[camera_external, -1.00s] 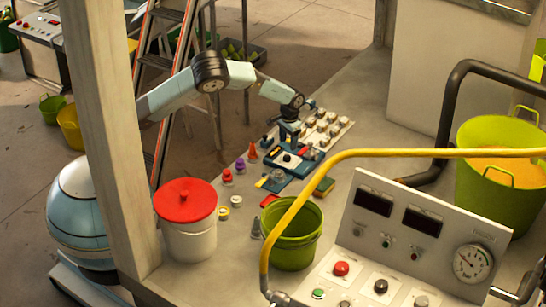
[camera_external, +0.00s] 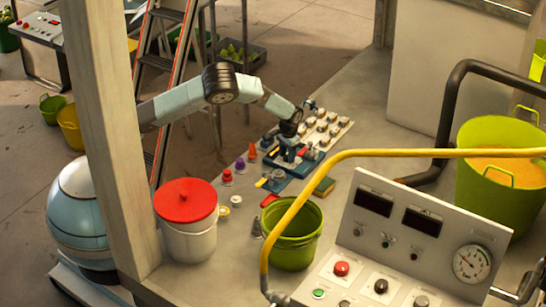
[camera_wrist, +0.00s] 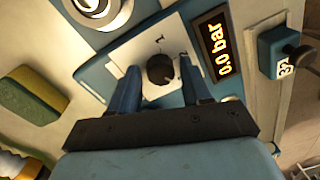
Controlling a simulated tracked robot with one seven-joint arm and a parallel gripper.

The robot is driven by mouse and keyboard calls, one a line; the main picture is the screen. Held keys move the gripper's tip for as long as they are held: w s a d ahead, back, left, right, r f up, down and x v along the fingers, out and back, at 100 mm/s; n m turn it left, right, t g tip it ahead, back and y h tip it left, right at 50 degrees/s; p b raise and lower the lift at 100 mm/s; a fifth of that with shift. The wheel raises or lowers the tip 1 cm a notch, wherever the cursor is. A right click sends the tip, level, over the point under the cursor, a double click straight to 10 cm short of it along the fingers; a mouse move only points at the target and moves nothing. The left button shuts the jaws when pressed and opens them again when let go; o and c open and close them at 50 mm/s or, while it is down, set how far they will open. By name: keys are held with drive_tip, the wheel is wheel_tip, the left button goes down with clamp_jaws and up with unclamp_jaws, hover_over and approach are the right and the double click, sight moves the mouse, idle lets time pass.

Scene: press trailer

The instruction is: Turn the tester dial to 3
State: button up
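The tester (camera_external: 302,166) is a blue unit on the table in the external view, partly hidden by my gripper (camera_external: 287,158). In the wrist view its white plate (camera_wrist: 138,52) carries a small round black dial (camera_wrist: 161,69) with a few marks around it, too small to read surely. The lit display (camera_wrist: 222,45) beside it reads 0.0 bar. My gripper (camera_wrist: 160,84) is open, its two blue fingers on the left and right of the dial with gaps visible. I cannot tell the dial's pointer direction or the fingers' height above the plate.
A yellow-green sponge (camera_wrist: 33,95) lies left of the tester, and a blue block with a black knob (camera_wrist: 285,50) stands to its right. A white round part (camera_wrist: 97,10) is at the top left. In the external view, a green bucket (camera_external: 293,238) and yellow pipe (camera_external: 400,153) stand nearer the camera.

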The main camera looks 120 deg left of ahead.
drive_tip(key=c, duration=0.8)
drive_tip(key=shift+n, duration=0.6)
drive_tip(key=o, duration=1)
drive_tip(key=shift+o, duration=0.2)
drive_tip(key=shift+r, duration=0.1)
wheel_tip(320, 180, up, 14)
drive_tip(key=shift+w+f, duration=0.25)
drive_tip(key=shift+w, duration=0.15)
drive_tip(key=shift+d, duration=0.1)
